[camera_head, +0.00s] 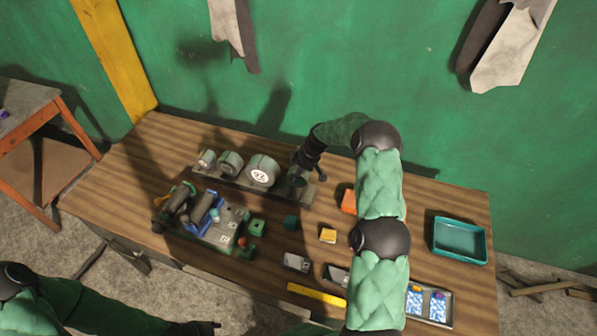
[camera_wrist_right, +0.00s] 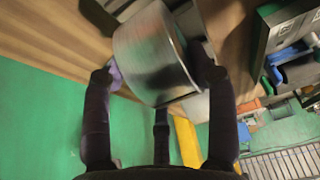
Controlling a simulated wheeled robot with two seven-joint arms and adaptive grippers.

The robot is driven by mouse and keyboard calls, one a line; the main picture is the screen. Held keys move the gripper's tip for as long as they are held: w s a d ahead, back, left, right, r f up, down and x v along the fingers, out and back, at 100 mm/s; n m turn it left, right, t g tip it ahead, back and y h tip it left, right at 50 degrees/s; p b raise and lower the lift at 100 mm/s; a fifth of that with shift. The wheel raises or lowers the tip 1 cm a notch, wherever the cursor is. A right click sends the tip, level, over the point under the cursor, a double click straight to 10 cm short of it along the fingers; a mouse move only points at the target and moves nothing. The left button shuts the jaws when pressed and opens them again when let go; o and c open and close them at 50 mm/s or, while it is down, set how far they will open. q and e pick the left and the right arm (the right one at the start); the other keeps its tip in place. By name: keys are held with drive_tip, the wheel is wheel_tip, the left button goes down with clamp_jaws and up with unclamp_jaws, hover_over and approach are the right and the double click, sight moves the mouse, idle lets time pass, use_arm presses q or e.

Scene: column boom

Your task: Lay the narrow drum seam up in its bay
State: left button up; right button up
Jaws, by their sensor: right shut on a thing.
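A dark rack (camera_head: 236,184) along the back of the table holds three grey drums in a row: a small one (camera_head: 206,159), a middle one (camera_head: 230,163) and a large one with a white marked end (camera_head: 262,172). My right gripper (camera_head: 305,168) is over the rack's right end. In the right wrist view its dark fingers are shut around a grey metal drum (camera_wrist_right: 152,52); whether this is the narrow drum, and where its seam lies, I cannot tell. My left gripper (camera_head: 207,328) is at the bottom edge, away from the rack; its fingers are unclear.
A cluttered tray (camera_head: 212,234) of parts stands in front of the rack. Small boxes, an orange block (camera_head: 348,201) and a yellow strip (camera_head: 316,293) lie farther right. A teal tray (camera_head: 460,240) is at the right end. My right arm hides part of the table.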

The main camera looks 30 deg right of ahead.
drive_tip(key=shift+b, duration=0.6)
idle(0.6)
idle(0.6)
drive_tip(key=shift+f+b, duration=1.75)
drive_tip(key=shift+b, duration=0.3)
idle(0.3)
drive_tip(key=o, duration=1.4)
drive_tip(key=shift+c, duration=0.2)
